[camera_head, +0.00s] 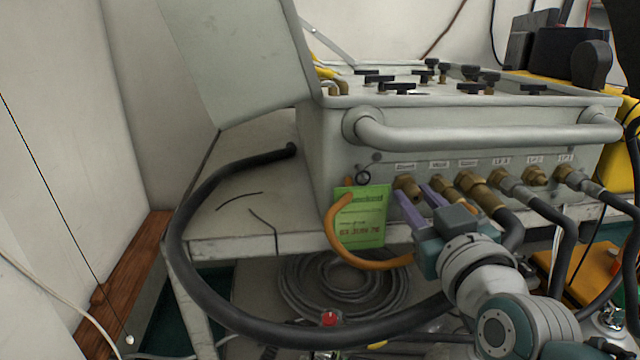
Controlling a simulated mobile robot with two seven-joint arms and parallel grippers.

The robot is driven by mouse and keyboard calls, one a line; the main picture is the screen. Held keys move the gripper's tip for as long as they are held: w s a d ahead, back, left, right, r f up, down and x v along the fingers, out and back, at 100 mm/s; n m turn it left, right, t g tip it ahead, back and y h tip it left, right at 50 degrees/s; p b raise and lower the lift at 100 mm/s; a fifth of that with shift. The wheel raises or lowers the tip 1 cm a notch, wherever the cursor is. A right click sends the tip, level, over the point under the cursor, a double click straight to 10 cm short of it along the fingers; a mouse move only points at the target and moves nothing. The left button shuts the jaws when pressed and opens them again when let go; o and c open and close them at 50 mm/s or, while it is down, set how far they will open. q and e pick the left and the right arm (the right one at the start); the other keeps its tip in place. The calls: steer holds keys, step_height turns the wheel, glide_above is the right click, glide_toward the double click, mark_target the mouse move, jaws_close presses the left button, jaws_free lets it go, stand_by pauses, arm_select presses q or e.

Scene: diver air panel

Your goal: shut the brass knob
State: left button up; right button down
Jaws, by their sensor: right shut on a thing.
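The brass knob (407,184) sits at the left end of the row of fittings on the front face of the grey air panel box (330,150). My right gripper (414,192) comes in from the lower right, with its purple fingers on either side of the brass knob. It is shut on the knob, and the fingers hide part of it. A green tag (362,216) hangs just left of the gripper. My left gripper is not in view.
Several brass fittings (478,190) with black hoses lie right of the knob. A grey handle bar (480,136) runs above. An orange hose (372,262) passes under the tag. A thick black hose (178,250) loops at left over the table (230,220).

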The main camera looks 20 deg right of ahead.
steer(key=m+p, duration=0.1)
steer(key=m, duration=0.4)
steer(key=shift+r, duration=0.1)
steer(key=m, duration=0.3)
steer(key=shift+m, duration=1.5)
steer(key=c, duration=0.9)
jaws_free()
